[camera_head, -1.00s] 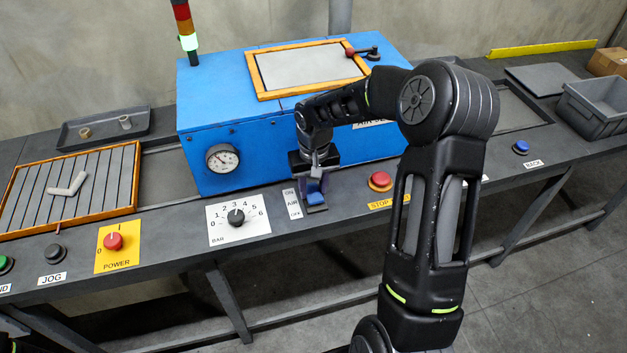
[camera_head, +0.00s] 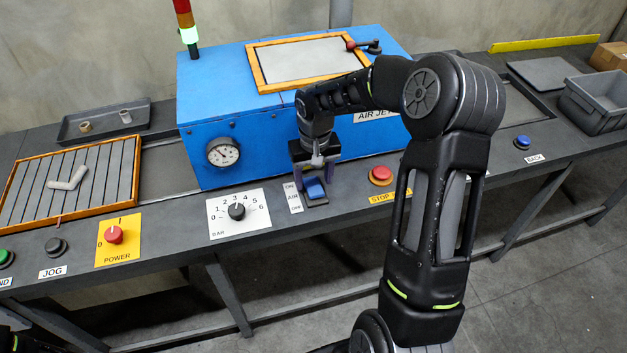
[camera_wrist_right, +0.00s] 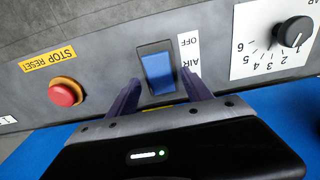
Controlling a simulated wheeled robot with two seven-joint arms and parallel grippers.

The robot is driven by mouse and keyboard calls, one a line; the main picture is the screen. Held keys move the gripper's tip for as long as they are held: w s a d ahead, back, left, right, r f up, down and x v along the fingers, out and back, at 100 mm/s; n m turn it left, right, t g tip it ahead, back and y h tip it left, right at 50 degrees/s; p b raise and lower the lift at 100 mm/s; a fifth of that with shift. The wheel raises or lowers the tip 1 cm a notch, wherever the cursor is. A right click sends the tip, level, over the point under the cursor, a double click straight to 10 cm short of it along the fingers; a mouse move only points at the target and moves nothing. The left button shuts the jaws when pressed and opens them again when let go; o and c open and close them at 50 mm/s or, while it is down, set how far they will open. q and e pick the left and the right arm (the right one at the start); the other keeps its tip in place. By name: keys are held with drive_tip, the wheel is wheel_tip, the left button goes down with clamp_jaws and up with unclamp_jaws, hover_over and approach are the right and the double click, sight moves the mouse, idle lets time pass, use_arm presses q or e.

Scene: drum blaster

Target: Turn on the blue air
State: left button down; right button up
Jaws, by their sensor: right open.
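The blue air rocker switch (camera_head: 315,188) sits in a dark frame on the front of the bench, next to a label (camera_head: 293,197) that reads ON, AIR and OFF. It also shows in the right wrist view (camera_wrist_right: 158,72), with OFF readable on the label. My right gripper (camera_head: 316,176) is at the switch, open and empty. In the right wrist view its two dark fingers (camera_wrist_right: 160,95) stand apart, one toward each side of the switch. Whether they touch the switch or panel is unclear. Which way the rocker is tipped is hard to tell. My left gripper is not in view.
A BAR dial (camera_head: 237,211) lies left of the switch and a red STOP button (camera_head: 381,175) right of it. The blue machine (camera_head: 260,120) with a gauge (camera_head: 223,152) stands behind. A red POWER knob (camera_head: 114,235) is farther left.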

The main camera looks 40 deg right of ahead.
sight(314, 187)
drive_tip(key=r, duration=0.6)
drive_tip(key=shift+s+a+r+b, duration=0.1)
drive_tip(key=shift+s+r+b, duration=0.15)
drive_tip(key=shift+b, duration=0.1)
